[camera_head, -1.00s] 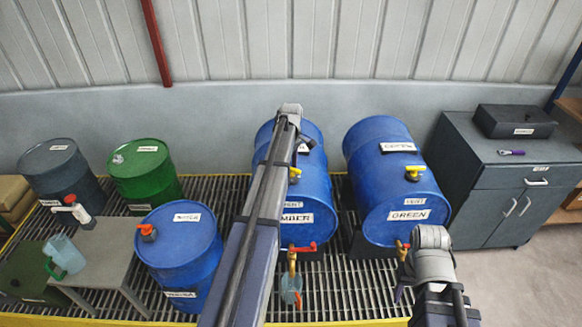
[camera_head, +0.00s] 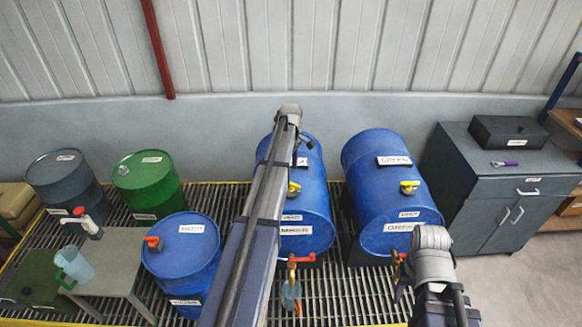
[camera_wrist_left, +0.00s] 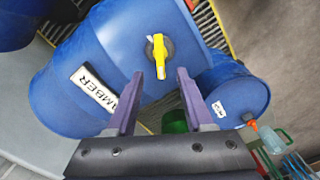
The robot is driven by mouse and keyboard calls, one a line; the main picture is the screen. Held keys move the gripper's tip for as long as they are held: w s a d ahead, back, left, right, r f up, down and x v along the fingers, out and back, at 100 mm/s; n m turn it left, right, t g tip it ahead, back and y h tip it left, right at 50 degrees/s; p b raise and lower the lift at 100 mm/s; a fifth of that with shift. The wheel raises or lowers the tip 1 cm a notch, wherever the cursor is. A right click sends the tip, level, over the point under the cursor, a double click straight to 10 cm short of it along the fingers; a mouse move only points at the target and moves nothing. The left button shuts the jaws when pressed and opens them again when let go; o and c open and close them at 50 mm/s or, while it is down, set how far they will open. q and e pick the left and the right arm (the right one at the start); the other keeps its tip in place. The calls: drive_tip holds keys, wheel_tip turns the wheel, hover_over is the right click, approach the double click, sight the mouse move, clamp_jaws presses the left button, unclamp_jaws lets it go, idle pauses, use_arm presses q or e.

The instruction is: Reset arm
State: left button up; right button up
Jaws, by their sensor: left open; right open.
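My left arm reaches up through the middle of the head view. Its wrist (camera_head: 289,112) is beside the blue AMBER drum (camera_head: 306,215), and its fingers are hidden there. In the left wrist view my left gripper (camera_wrist_left: 160,75) has two purple fingers apart and empty. The AMBER drum's yellow valve handle (camera_wrist_left: 158,55) shows beyond the gap, with no clear contact. My right arm's grey wrist (camera_head: 431,240) is in front of the blue GREEN drum (camera_head: 395,205).
A blue drum (camera_head: 185,260), a green drum (camera_head: 148,185) and a dark drum (camera_head: 65,185) stand left on the grating. A small table (camera_head: 115,265) has a jug (camera_head: 76,264) beside it. A grey cabinet (camera_head: 505,200) stands right. Red-handled tap (camera_head: 297,258) is below the AMBER drum.

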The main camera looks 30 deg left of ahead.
idle(0.3)
use_arm(q)
drive_tip(key=s+d+f+m+b, duration=0.3)
drive_tip(key=s+d+m, duration=0.1)
drive_tip(key=d, duration=0.4)
drive_tip(key=s+d+f+m+b, duration=0.2)
drive_tip(key=s+d+m, duration=0.15)
drive_tip(key=d, duration=0.45)
drive_tip(key=s+d+f+m+b, duration=0.3)
drive_tip(key=s+d+m, duration=0.1)
drive_tip(key=d, duration=0.5)
drive_tip(key=s+d+f+m+b, duration=0.2)
drive_tip(key=s+d+m, duration=0.3)
drive_tip(key=s, duration=0.3)
drive_tip(key=s+d+f+m+y+b, duration=0.1)
drive_tip(key=s+d+f+m+b, duration=0.2)
drive_tip(key=s+d+m, duration=0.2)
drive_tip(key=s+d, duration=0.2)
drive_tip(key=shift+s+d+f, duration=0.15)
drive_tip(key=shift+s+f, duration=0.05)
drive_tip(key=shift+s, duration=0.2)
